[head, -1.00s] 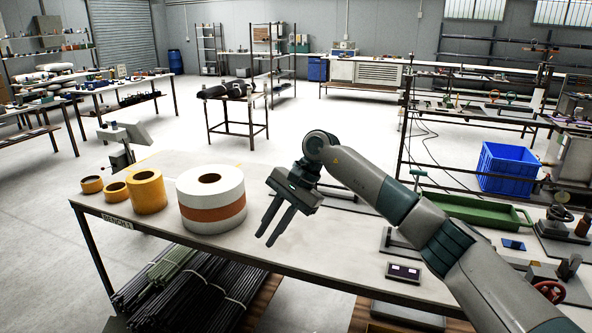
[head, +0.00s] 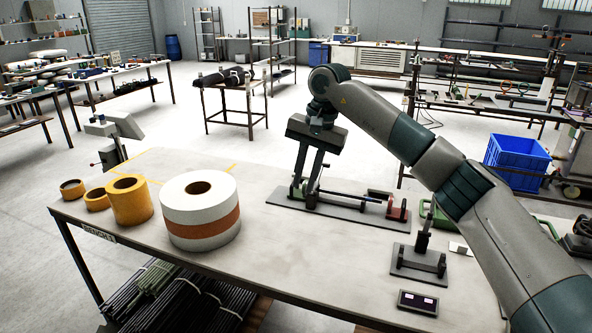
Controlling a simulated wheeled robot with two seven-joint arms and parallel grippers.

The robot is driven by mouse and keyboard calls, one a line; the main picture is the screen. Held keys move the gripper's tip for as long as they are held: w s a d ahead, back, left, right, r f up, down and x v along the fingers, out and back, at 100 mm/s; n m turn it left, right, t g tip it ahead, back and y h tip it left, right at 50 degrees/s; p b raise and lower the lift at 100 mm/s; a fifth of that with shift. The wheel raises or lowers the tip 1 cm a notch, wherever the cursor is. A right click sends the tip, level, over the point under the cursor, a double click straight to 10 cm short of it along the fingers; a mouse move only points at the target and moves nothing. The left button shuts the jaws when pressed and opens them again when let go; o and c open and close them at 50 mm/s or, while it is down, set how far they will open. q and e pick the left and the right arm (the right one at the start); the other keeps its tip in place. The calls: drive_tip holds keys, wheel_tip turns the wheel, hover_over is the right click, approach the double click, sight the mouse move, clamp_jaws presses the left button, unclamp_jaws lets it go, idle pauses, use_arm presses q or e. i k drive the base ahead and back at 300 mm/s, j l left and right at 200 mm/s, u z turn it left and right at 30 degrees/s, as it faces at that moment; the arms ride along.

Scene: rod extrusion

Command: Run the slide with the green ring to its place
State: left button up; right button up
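A low fixture with a flat grey base plate (head: 345,211) lies on the bench, right of the large tape roll. A thin dark rod (head: 350,197) runs along it toward a red block (head: 399,208) at its right end. Some green (head: 304,188) shows at the fixture's left end, partly hidden by my fingers; I cannot tell whether it is the green ring. My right gripper (head: 305,196) points down over that left end, with its two fingers apart. Whether the fingertips touch the slide cannot be made out. My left gripper is out of view.
A white and brown tape roll (head: 198,185) and several yellow rolls (head: 130,200) stand at the left of the bench. A second small fixture (head: 419,262) and a dark display box (head: 418,302) sit at the front right. The bench between the large roll and these is clear.

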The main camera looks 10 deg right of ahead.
sight(295, 194)
drive_tip(key=i+l, duration=0.2)
drive_tip(key=i, duration=0.25)
drive_tip(key=i+l, duration=0.15)
drive_tip(key=i, duration=0.35)
